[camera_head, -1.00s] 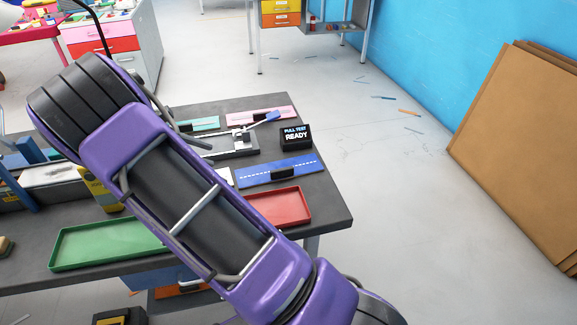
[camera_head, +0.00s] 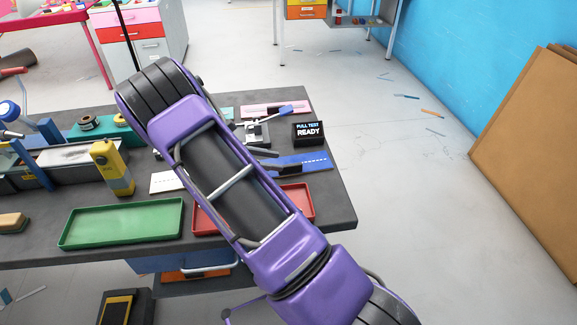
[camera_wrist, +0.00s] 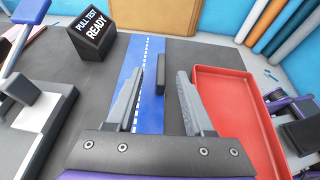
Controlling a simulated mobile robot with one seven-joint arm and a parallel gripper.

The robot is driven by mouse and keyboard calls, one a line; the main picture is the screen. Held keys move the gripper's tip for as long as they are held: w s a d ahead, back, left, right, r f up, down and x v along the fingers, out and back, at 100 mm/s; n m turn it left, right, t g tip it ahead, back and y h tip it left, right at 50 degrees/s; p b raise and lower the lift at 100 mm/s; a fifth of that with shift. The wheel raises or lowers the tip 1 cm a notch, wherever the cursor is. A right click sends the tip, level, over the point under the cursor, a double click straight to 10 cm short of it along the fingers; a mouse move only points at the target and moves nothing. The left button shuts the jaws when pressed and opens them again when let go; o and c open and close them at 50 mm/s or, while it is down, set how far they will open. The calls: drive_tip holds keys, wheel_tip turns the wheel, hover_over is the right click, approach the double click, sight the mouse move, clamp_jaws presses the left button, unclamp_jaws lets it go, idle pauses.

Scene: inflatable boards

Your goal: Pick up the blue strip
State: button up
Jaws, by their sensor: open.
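My gripper (camera_wrist: 160,85) is open and empty, with one finger on each side of the block. I cannot tell how high the fingers are above the strip. In the head view my purple arm covers part of the strip.
A red tray (camera_wrist: 232,125) lies close to the right of the strip. The black "PULL TEST READY" box (camera_head: 308,132) and a test device (camera_wrist: 45,120) stand at its left in the wrist view. A green tray (camera_head: 120,226) and a yellow tool (camera_head: 112,168) are farther left on the bench.

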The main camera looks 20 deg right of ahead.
sight(291, 164)
drive_tip(key=x, duration=0.7)
drive_tip(key=shift+s+d+f, duration=0.2)
clamp_jaws()
